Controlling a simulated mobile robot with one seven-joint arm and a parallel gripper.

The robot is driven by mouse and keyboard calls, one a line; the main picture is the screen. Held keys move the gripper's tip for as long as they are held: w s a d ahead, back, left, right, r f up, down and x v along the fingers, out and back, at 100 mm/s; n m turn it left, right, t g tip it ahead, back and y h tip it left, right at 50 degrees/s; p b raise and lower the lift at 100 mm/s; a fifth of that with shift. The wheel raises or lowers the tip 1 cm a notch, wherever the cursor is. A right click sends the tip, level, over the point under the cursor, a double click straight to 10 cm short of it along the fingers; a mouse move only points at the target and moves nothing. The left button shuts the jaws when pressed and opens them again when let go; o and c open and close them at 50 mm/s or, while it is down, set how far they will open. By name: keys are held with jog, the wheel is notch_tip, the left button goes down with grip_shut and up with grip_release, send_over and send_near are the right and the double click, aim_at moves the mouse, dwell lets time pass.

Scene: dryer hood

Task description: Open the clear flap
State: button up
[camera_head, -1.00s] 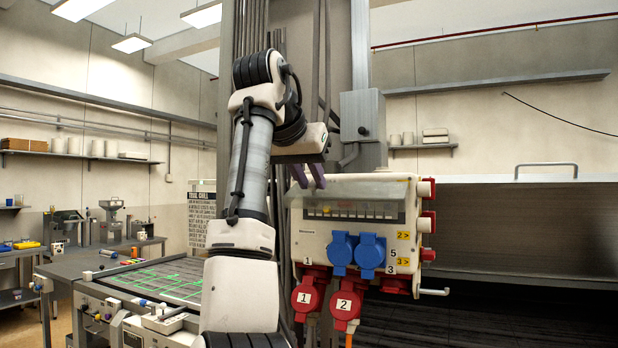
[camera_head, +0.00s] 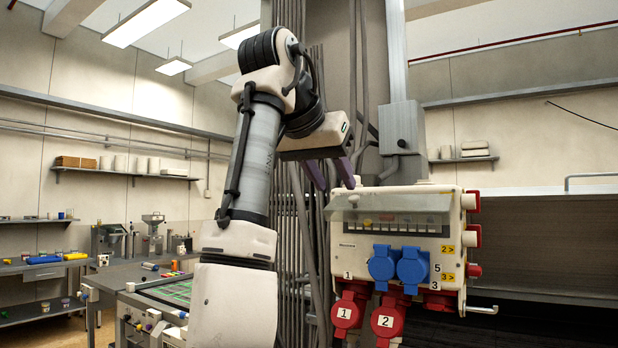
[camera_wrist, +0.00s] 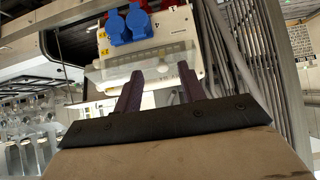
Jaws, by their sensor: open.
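The clear flap (camera_head: 390,215) is a see-through cover on the upper front of a cream socket box (camera_head: 345,262). It lies over a row of small switches and looks down. In the wrist view the clear flap (camera_wrist: 160,62) shows ahead of the fingers. My gripper (camera_head: 336,186) is open and empty, with two dark purple fingers pointing down at the box's upper left corner. In the wrist view my gripper (camera_wrist: 160,73) has its fingers well apart, with the flap's edge behind them. I cannot tell whether a finger touches the flap.
Blue sockets (camera_head: 398,268) and red sockets (camera_head: 390,320) sit below the flap, with more red ones on the right side. A grey pillar (camera_head: 362,60) with pipes stands behind the box. A workbench (camera_head: 140,275) is at left.

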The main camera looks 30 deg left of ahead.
jog(key=s, duration=0.7)
jog(key=shift+s, duration=0.1)
